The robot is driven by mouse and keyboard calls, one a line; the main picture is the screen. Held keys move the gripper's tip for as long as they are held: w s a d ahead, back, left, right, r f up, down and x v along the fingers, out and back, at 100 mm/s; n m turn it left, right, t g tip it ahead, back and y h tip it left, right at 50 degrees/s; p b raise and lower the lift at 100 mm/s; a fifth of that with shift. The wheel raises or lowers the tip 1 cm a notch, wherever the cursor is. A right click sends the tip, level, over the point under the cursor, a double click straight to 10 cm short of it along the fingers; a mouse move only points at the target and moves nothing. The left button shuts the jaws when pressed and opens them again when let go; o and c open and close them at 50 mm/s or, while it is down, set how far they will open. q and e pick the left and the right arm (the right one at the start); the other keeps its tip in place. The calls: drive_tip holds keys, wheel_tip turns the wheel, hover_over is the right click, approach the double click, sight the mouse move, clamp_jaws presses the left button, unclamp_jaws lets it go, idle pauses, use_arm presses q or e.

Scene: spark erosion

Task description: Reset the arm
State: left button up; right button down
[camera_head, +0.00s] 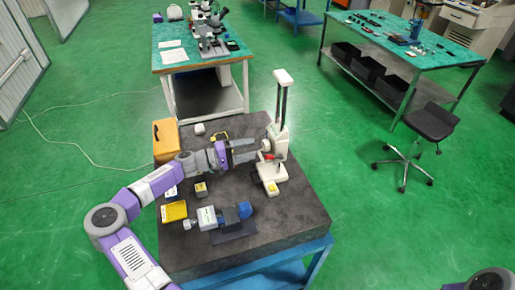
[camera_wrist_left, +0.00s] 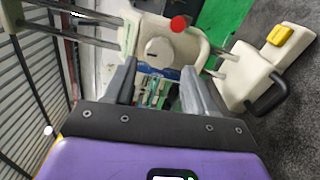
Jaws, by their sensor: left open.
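My left arm reaches in from the left over the dark stone table (camera_head: 285,225). My left gripper (camera_head: 256,150) is open, its fingers pointing right at the white measuring stand (camera_head: 281,125) with a tall column. In the left wrist view the two grey fingers (camera_wrist_left: 158,72) are spread apart, with the stand's white head (camera_wrist_left: 160,45), round knob and red button ahead of them. No object shows held between the fingers; whether they touch the stand I cannot tell. My right gripper is not in view; only a piece of my right arm shows at the bottom right corner.
On the stone table are an orange case (camera_head: 165,138), a yellow tray (camera_head: 174,211), a small vise-like device (camera_head: 207,218) and a small block (camera_head: 201,190). A microscope bench (camera_head: 172,55) stands behind. A black stool (camera_head: 432,122) stands right; green floor between is clear.

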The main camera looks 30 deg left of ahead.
use_arm(q)
drive_tip(key=shift+v, duration=1.05)
